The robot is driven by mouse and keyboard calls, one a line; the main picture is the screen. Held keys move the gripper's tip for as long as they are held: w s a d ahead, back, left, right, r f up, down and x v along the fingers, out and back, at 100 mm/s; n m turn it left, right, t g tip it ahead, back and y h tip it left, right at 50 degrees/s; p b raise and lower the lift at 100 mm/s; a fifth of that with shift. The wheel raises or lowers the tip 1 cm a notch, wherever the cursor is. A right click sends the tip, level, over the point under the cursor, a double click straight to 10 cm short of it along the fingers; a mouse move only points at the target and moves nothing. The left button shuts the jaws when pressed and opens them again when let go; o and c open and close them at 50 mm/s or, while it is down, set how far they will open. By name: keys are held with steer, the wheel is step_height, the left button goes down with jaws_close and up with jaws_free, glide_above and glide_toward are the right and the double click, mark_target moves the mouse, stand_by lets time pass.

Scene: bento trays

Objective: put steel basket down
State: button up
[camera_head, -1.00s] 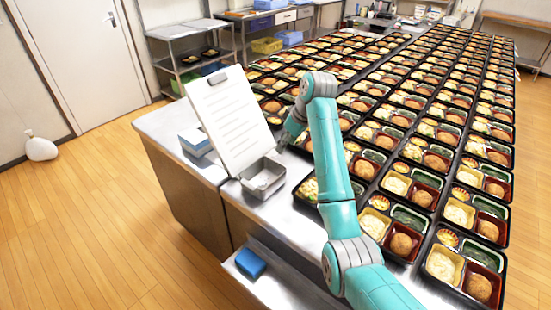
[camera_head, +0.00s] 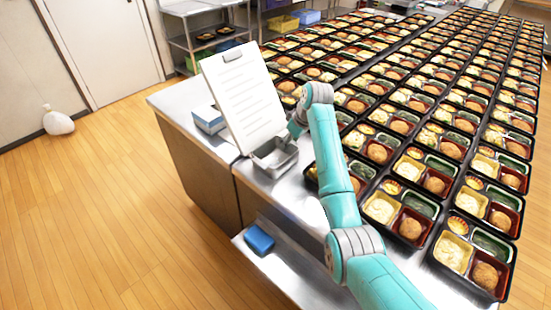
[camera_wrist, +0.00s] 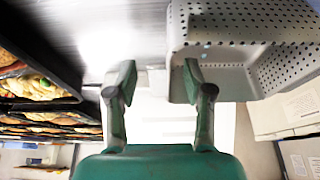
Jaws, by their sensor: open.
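The steel basket (camera_head: 274,155) is a small grey metal box, open at the top, on the steel counter's front left part, beside the leaning clipboard. In the wrist view the perforated basket (camera_wrist: 221,68) fills the upper right. My gripper (camera_wrist: 157,82) is open, with one green finger on each side of the view. The right finger overlaps the basket's near corner; I cannot tell whether it touches. A small pale tab shows between the fingers. In the head view my gripper (camera_head: 290,136) is just behind and right of the basket, its fingertips hard to make out.
The clipboard (camera_head: 243,105) stands tilted left of the basket. A blue and white box (camera_head: 208,119) sits beyond it. Rows of filled bento trays (camera_head: 408,222) cover the right of the counter. A blue item (camera_head: 259,239) lies on the lower shelf. Bare counter shows in front of the basket.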

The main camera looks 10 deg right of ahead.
jaws_close()
stand_by(0.3)
